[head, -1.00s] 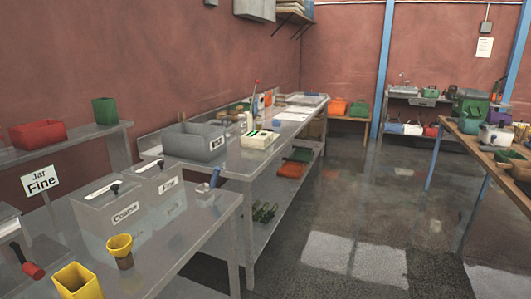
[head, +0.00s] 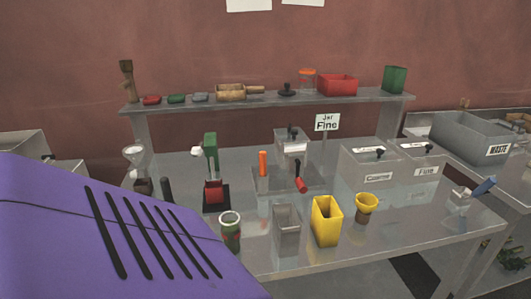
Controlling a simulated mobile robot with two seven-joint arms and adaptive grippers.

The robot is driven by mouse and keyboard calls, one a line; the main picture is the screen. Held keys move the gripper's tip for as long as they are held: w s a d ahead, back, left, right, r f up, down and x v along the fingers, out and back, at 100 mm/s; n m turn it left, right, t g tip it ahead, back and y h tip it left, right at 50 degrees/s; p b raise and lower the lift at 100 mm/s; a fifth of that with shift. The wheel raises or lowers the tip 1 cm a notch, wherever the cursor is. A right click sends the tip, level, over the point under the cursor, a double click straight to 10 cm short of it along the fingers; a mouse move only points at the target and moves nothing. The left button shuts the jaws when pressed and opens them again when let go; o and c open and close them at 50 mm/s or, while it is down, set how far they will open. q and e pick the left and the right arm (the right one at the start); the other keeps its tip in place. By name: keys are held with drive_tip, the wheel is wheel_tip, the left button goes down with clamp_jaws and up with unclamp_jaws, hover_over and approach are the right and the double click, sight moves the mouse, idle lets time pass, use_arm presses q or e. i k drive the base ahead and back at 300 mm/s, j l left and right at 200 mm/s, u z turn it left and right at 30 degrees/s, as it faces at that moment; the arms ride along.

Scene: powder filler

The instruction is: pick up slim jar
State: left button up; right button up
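No thing in the head view is clearly marked as the slim jar. A clear jar with an orange lid (head: 307,79) stands on the raised back shelf, left of a red bin. A slim orange cylinder (head: 263,164) stands upright farther back. I cannot tell which of these is the slim jar. Neither of my grippers is in view.
The metal table (head: 400,232) holds a yellow box (head: 326,222), a yellow funnel cup (head: 366,208), a grey box (head: 286,232), a green press (head: 211,160) and Coarse (head: 366,177) and Fine (head: 424,172) bins. A large purple slotted surface (head: 110,245) blocks the lower left.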

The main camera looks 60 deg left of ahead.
sight(230, 221)
drive_tip(key=u, duration=2.1)
